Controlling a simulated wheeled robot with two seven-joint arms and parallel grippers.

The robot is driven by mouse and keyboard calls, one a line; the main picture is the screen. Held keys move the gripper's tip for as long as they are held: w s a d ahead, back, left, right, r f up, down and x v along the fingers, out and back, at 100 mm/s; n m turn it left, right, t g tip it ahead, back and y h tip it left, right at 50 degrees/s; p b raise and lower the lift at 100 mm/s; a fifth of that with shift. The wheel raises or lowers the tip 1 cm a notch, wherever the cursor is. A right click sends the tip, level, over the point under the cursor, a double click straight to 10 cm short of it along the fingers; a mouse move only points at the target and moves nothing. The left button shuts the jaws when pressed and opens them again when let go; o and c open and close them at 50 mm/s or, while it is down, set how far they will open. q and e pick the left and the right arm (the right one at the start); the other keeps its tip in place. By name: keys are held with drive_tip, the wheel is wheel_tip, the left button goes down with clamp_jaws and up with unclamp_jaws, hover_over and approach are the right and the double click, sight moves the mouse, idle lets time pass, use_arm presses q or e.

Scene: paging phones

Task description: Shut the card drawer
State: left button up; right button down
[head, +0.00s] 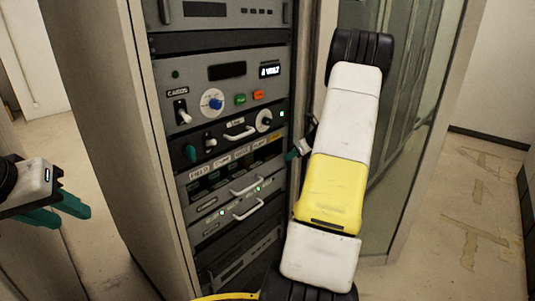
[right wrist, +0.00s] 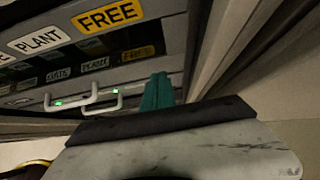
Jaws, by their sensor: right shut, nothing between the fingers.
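The rack's labelled card section (head: 232,160) shows a row of label strips in the head view, with a yellow FREE label (right wrist: 109,15) in the right wrist view. Below it is a grey front with a pale handle (head: 246,185); how far the drawer stands out is hard to tell. My right gripper (head: 291,155) is shut and empty beside the right end of the label row; its teal fingers (right wrist: 157,90) are together near the handles. Contact cannot be told. My left gripper (head: 66,210) has its teal fingers apart, empty, left of the rack.
A second handle (head: 248,208) with green lights sits below. Above are a panel with switches and a blue knob (head: 214,103). A glass-panelled cabinet door (head: 415,100) stands at right. A yellow cable (head: 225,296) shows at the bottom. Floor on the left is clear.

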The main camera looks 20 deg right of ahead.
drive_tip(key=v, duration=1.1)
drive_tip(key=shift+s+d+f, duration=0.25)
drive_tip(key=shift+s+f, duration=0.1)
drive_tip(key=shift+f, duration=0.05)
drive_tip(key=s+a+r+n+g, duration=0.1)
drive_tip(key=s+a+r+n, duration=0.1)
drive_tip(key=a+r+n, duration=0.4)
drive_tip(key=s+a+r+n, duration=0.1)
drive_tip(key=s+a+n, duration=0.15)
drive_tip(key=a, duration=0.65)
drive_tip(key=s+a+r+n+g, duration=0.1)
drive_tip(key=s+a+r+n, duration=0.1)
drive_tip(key=a+r+n, duration=0.4)
drive_tip(key=s+a+f+n+h, duration=0.1)
drive_tip(key=s+a+n, duration=1.3)
drive_tip(key=s+n, duration=0.3)
drive_tip(key=shift+s+a, duration=0.15)
drive_tip(key=shift+s, duration=0.05)
